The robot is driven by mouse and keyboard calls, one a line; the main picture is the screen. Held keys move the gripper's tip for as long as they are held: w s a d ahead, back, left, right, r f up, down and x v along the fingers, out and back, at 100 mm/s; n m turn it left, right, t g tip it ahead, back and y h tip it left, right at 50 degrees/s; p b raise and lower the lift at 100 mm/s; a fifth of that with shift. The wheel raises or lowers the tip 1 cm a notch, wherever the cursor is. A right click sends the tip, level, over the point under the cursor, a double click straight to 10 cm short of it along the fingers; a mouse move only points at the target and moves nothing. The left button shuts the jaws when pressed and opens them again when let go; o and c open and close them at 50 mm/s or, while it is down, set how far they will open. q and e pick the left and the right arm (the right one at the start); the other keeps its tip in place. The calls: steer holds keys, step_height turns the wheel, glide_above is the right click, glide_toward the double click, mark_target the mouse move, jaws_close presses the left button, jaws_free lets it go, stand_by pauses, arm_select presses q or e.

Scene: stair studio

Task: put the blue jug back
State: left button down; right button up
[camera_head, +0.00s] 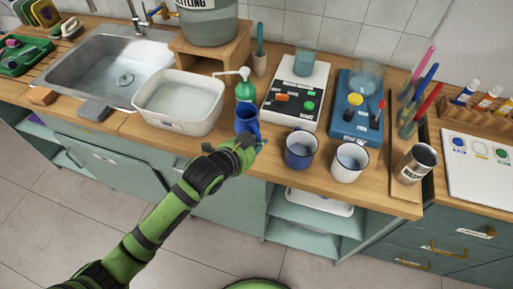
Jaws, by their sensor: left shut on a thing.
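My right gripper is not in view.
A white basin (180,122) stands close left, beside the sink (95,72). A dark blue mug (301,157) and a white mug (348,170) stand right of the jug. Behind them are a white device (309,72) and a blue device (350,130). A steel cup (415,165) stands farther right.

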arm_select(q)
steer(key=shift+f, duration=1.65)
steer(key=shift+f, duration=0.15)
steer(key=c, duration=1.3)
jaws_free()
steer(key=shift+s, duration=0.1)
steer(key=shift+r, duration=0.2)
steer(key=v, duration=1.2)
steer(key=shift+b, duration=0.3)
steer(key=shift+f, duration=0.1)
